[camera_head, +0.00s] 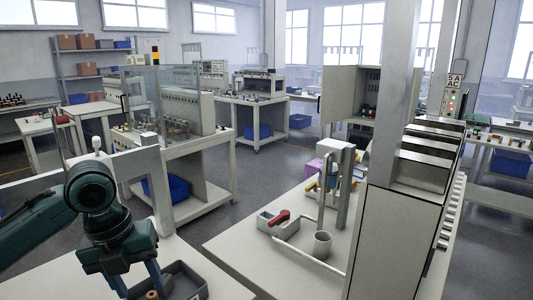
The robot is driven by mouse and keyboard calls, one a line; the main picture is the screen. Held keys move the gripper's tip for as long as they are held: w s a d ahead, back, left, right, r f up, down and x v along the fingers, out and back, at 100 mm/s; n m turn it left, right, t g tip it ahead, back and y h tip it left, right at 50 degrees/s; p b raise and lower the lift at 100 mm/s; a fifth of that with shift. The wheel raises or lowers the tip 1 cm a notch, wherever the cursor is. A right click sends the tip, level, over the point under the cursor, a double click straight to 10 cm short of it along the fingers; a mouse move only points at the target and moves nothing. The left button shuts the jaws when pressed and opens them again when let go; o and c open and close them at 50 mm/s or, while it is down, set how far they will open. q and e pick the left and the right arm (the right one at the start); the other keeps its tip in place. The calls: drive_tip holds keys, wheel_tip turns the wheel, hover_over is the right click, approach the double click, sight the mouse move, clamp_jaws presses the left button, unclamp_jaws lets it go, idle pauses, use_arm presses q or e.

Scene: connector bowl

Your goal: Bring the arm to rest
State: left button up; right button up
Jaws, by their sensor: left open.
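My left arm comes in from the left, dark teal, and bends down at a round joint. My left gripper (138,284) points down at the bottom of the view, with its two blue-grey fingers spread apart. The fingers are over or beside a dark grey tray (190,270) on the near white table. A small brown ring-like piece (152,295) shows near the fingertips; I cannot tell whether they touch it. The lower picture edge cuts off part of the tray and fingertips. My right gripper is out of view.
A light upright frame (155,180) stands close behind my left arm. The white bench at right holds a grey cup (322,244), a red-handled part (279,217) and a metal post. A tall cabinet (398,230) stands at its right. Open floor lies between the tables.

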use_arm(q)
drive_tip(key=d+f+n+t+h, duration=0.3)
drive_tip(key=d+f+n, duration=0.3)
drive_tip(key=f+n, duration=0.3)
drive_tip(key=d+f+n+t+h, duration=0.2)
drive_tip(key=d+f+n, duration=0.4)
drive_tip(key=f, duration=0.5)
drive_tip(key=s+a+f+n+t+y, duration=0.2)
drive_tip(key=s+f+n, duration=0.4)
drive_tip(key=s+n, duration=0.1)
drive_tip(key=s+a+f+n+t+y, duration=0.1)
drive_tip(key=s+a+f+n+t, duration=0.1)
drive_tip(key=s+f+n, duration=0.3)
drive_tip(key=s+a+n, duration=0.1)
drive_tip(key=s+n, duration=0.2)
drive_tip(key=shift+a+f+y, duration=0.25)
drive_tip(key=shift+f+y, duration=0.15)
